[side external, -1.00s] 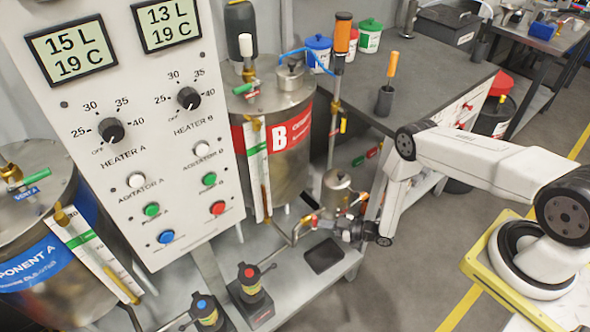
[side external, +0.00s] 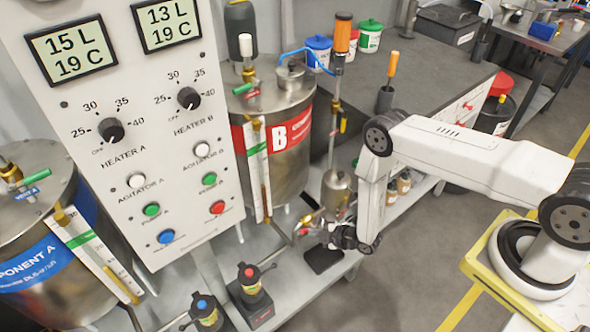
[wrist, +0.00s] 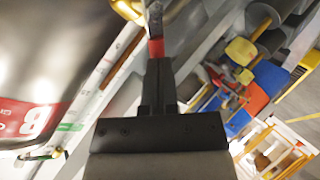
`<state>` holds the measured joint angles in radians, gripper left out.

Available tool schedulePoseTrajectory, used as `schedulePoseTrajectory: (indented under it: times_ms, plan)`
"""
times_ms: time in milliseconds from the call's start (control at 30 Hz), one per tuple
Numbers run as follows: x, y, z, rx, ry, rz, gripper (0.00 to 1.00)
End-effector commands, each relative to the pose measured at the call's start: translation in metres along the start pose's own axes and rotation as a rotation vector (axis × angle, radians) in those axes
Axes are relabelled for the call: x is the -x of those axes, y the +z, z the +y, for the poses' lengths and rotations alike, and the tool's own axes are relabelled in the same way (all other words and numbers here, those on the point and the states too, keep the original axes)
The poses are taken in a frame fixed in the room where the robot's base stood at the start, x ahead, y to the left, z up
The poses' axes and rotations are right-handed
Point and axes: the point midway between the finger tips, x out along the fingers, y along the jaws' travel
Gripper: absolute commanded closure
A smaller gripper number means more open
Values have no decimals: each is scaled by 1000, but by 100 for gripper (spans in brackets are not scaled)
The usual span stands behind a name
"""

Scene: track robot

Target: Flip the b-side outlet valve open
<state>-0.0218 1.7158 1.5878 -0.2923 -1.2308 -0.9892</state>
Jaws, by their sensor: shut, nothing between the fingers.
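The steel B tank (side external: 287,165) with its red B label stands behind the control panel; part of its label shows at the left of the wrist view (wrist: 30,120). Low by its outlet pipe is a valve with a small red handle (side external: 303,232). My gripper (side external: 328,230) is low beside this valve, to its right. In the wrist view my gripper (wrist: 157,63) is shut with nothing between its fingers. A red part, seemingly the valve handle (wrist: 156,48), shows right at the fingertips. I cannot tell whether they touch. The gripper hides part of the fittings.
The control panel (side external: 130,130) stands to the left. Two small pumps, one with a red knob (side external: 250,280) and one with a blue knob (side external: 205,310), are in front. A hanging pump tube with an orange top (side external: 341,40) rises behind my gripper. The dark workbench (side external: 430,75) is behind.

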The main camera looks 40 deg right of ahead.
Motion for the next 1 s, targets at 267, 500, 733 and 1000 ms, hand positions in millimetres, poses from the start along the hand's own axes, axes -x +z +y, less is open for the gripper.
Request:
schedulePoseTrajectory:
  times_ms: [267,500,733,1000]
  plan:
    - [-7,-5,-10,219,-1,-141,100]
    - [-9,-4,-12,274,1,-183,100]
    - [-8,-1,-12,272,1,-183,100]
    - [-7,8,-11,271,1,-183,100]
